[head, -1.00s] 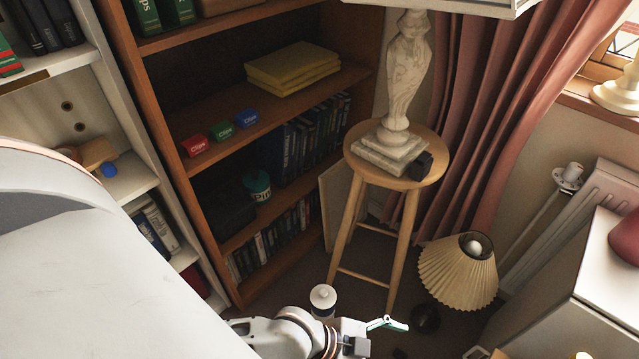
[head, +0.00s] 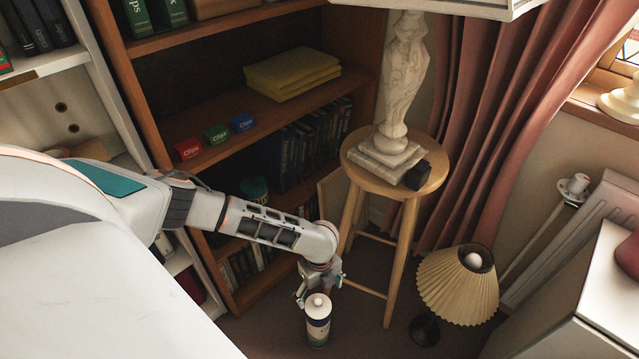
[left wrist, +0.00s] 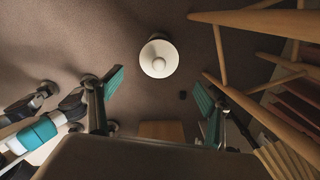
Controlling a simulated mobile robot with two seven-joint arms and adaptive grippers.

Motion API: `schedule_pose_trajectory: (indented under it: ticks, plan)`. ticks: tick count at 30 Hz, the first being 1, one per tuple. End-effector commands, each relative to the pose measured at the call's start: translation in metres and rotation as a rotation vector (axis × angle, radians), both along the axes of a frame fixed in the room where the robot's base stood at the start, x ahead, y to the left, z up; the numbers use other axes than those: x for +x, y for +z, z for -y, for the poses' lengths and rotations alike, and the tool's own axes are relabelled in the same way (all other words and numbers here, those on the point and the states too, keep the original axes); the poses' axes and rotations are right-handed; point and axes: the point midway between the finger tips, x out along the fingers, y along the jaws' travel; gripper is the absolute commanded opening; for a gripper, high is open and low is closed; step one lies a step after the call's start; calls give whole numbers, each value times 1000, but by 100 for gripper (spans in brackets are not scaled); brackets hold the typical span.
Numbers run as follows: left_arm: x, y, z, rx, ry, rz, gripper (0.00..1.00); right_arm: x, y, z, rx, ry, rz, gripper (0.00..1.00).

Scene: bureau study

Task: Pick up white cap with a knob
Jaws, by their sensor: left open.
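The white cap with a knob (head: 317,302) sits on top of an upright white and dark-banded canister (head: 318,328) on the floor. In the left wrist view the cap (left wrist: 159,60) shows as a pale disc with a small knob, above the gap between the fingers. My left gripper (head: 319,289) is open and empty, just above and behind the cap in the head view. Its teal-padded fingers (left wrist: 158,88) stand wide apart in the wrist view, one to each side of the cap's line. I see no contact with the cap. My right gripper is not in view.
A wooden stool (head: 423,182) with a marble lamp base (head: 398,90) stands right of the canister. A pleated-shade lamp (head: 455,285) is on the floor further right. A wooden bookcase (head: 190,190) stands behind my left arm.

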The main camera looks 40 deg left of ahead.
Motion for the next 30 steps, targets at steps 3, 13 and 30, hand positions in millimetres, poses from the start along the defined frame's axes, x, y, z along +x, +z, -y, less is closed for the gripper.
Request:
schedule_pose_trajectory:
  ticks: [3, 13, 30]
  plan:
    - [-2, -13, -3, 6, -1, -8, 78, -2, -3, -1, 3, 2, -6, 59]
    - [-4, -42, -3, 4, 0, -8, 78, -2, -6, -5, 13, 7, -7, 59]
    - [-1, -77, -5, 3, 0, 0, 65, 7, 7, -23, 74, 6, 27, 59]
